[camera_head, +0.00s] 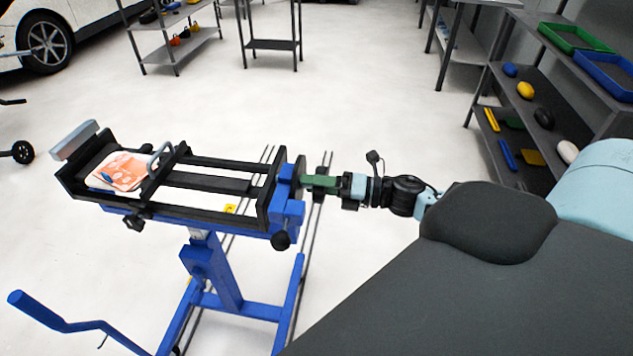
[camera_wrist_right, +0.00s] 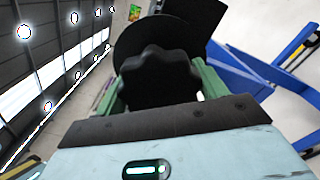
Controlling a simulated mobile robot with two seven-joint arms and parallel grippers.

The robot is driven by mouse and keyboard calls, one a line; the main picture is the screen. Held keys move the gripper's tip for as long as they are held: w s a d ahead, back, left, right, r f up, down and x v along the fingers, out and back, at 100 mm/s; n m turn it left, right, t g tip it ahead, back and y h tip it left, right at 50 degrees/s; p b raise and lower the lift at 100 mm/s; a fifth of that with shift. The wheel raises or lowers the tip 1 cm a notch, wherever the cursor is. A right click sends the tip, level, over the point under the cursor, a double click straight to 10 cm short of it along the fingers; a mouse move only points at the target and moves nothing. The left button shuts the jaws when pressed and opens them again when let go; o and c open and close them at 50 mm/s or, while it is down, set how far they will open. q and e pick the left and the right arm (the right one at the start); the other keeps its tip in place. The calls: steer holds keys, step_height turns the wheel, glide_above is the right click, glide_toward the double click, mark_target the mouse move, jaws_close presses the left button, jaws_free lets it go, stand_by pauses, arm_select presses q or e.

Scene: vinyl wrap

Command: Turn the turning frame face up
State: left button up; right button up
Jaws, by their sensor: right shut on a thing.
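The turning frame (camera_head: 210,186) is a long black open frame that lies about level on a blue stand (camera_head: 212,275), in the middle left of the head view. An orange and white sheet (camera_head: 122,172) sits at its left end, beside a grey bent handle (camera_head: 160,154). My right gripper (camera_head: 312,182), with green fingers, is at the frame's right end. In the wrist view it is shut on a black lobed knob (camera_wrist_right: 158,80), with a dark round disc behind it. The frame's underside is hidden. My left gripper is not in view.
A blue bar (camera_head: 60,315) sticks out low at the left from the stand. Shelves (camera_head: 535,120) with small coloured items and a green tray (camera_head: 575,37) stand at the right. More shelving (camera_head: 175,40) and a car wheel (camera_head: 46,42) are at the back. The pale floor between is clear.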

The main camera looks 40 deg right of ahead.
steer(key=o, duration=1.4)
steer(key=shift+s+d+f, duration=0.1)
steer(key=shift+s+d, duration=0.25)
steer(key=shift+s, duration=0.1)
steer(key=shift+b+v, duration=0.35)
steer(key=shift+v, duration=3)
